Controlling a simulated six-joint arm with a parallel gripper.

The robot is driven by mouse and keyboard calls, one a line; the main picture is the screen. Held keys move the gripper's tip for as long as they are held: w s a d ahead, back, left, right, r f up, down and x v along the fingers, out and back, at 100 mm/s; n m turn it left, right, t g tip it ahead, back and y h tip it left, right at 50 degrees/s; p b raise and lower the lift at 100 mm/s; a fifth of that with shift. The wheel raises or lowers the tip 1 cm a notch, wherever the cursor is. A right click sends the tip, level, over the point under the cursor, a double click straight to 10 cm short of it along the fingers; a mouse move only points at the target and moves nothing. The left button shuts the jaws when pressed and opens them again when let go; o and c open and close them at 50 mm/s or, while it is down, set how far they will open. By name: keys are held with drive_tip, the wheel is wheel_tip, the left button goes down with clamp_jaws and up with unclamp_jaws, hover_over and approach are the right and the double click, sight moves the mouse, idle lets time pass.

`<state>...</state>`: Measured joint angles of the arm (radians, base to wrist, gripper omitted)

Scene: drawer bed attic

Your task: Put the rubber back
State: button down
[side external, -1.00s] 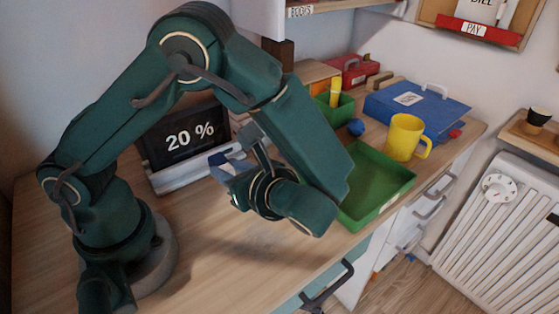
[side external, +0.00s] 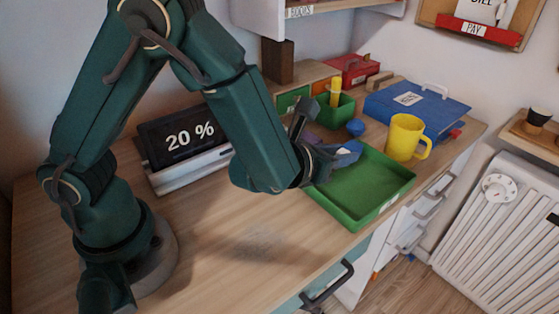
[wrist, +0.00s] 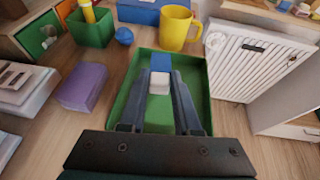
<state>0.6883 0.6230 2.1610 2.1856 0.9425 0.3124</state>
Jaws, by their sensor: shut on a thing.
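The rubber, a small block with a blue end and a white end (wrist: 160,76), is between the fingertips of my gripper (wrist: 159,88) in the wrist view. My gripper is shut on it and holds it over the green tray (wrist: 137,78). In the side view my gripper (side external: 338,160) is over the left back part of the tray (side external: 372,212). There the fingers and arm partly hide the rubber. The tray looks otherwise empty, and I cannot tell how high the rubber is above its floor.
A purple block (wrist: 82,87) lies left of the tray. A green cup (side external: 336,108) holds a yellow marker, with a blue ball (side external: 355,127) beside it. A yellow mug (side external: 404,137) and blue binder (side external: 415,108) stand behind the tray. The desk front is clear.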

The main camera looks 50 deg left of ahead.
sight(337, 197)
drive_tip(key=shift+m+h, duration=0.7)
drive_tip(key=shift+d+f, duration=0.2)
drive_tip(key=shift+f, duration=1.05)
drive_tip(key=shift+d+f, duration=0.15)
drive_tip(key=shift+f, duration=1.1)
drive_tip(key=shift+d+f, duration=0.2)
drive_tip(key=shift+f, duration=1.05)
drive_tip(key=shift+f, duration=0.15)
drive_tip(key=c, duration=0.6)
unclamp_jaws()
drive_tip(key=shift+s+r, duration=0.25)
drive_tip(key=shift+s, duration=0.05)
drive_tip(key=shift+v, duration=3.5)
